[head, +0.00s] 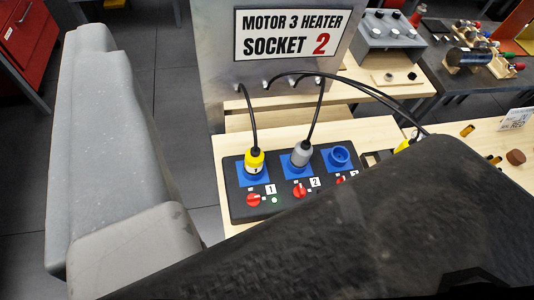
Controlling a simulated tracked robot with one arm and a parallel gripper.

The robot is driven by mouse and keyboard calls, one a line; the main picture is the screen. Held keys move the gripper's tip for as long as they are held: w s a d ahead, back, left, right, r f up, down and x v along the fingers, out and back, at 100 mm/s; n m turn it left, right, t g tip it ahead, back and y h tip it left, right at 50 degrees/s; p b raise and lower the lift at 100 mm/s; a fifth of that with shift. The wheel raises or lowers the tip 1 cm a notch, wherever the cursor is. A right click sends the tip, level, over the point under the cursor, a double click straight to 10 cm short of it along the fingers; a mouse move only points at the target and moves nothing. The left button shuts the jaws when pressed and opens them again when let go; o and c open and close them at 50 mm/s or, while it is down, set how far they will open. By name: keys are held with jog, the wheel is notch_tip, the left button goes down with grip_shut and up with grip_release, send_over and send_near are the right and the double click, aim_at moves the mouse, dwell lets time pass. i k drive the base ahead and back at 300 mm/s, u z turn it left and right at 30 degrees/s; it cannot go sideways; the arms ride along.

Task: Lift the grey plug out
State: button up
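The grey plug (300,155) stands upright in the blue socket marked 2 on a black socket box (236,207). A black cable rises from its top to a hook on the metal panel behind. A yellow plug (255,161) sits in socket 1, left of it. The blue socket marked 3 (341,157) is empty. Large grey and black parts of my arm fill the left and the lower right of the view. My gripper's fingertips do not show, so I cannot see its opening or contents.
A sign (292,34) on the upright panel reads "MOTOR 3 HEATER SOCKET 2". Red switches (299,192) sit in front of the sockets. A grey box with knobs (386,38) and a motor-like cylinder (470,56) stand behind right. A red cabinet (28,40) is far left.

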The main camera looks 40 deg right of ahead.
aim_at(302, 152)
jog(key=k, duration=1.7)
jog(key=z, duration=0.55)
jog(key=i, duration=1.7)
jog(key=u, duration=0.05)
